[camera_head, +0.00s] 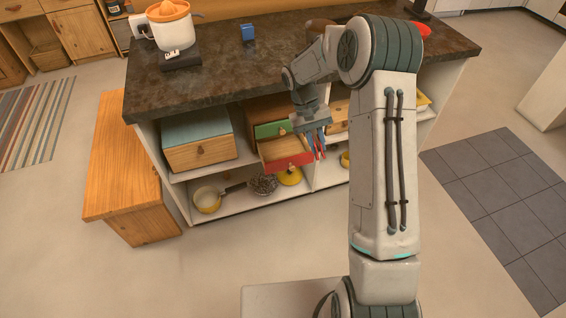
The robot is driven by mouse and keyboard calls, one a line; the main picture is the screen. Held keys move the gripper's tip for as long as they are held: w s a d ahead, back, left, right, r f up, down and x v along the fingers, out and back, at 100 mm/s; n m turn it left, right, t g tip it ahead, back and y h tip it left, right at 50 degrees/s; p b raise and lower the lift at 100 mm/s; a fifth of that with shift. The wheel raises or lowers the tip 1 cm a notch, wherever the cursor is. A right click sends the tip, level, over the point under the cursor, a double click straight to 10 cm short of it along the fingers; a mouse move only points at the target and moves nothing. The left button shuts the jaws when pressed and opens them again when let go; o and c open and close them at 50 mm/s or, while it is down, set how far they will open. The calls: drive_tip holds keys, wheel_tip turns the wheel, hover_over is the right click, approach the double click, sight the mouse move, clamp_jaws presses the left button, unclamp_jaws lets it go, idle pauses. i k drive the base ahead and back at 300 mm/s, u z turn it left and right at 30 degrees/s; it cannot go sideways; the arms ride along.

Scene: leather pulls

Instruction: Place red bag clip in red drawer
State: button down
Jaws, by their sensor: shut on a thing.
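The red drawer (287,164) is pulled out from a small wooden drawer unit on the upper shelf under the dark counter. Its wooden inside shows from above. My gripper (315,146) points down at the right side of the open drawer, near its right front corner. It is shut on a slim red thing, the red bag clip (319,152), which hangs between the bluish fingers. The clip is small here. I cannot tell whether its lower end is inside the drawer's rim or outside it.
A green-fronted drawer (272,129) sits just above the red one. A blue-topped wooden box (200,142) stands to the left. The counter (220,75) overhangs the shelves. A pan (208,198) and a yellow lidded item (290,176) are on the lower shelf.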

sight(283, 154)
drive_tip(key=k, duration=1)
drive_tip(key=z, duration=0.7)
drive_tip(key=i, duration=1.8)
drive_tip(key=u, duration=0.7)
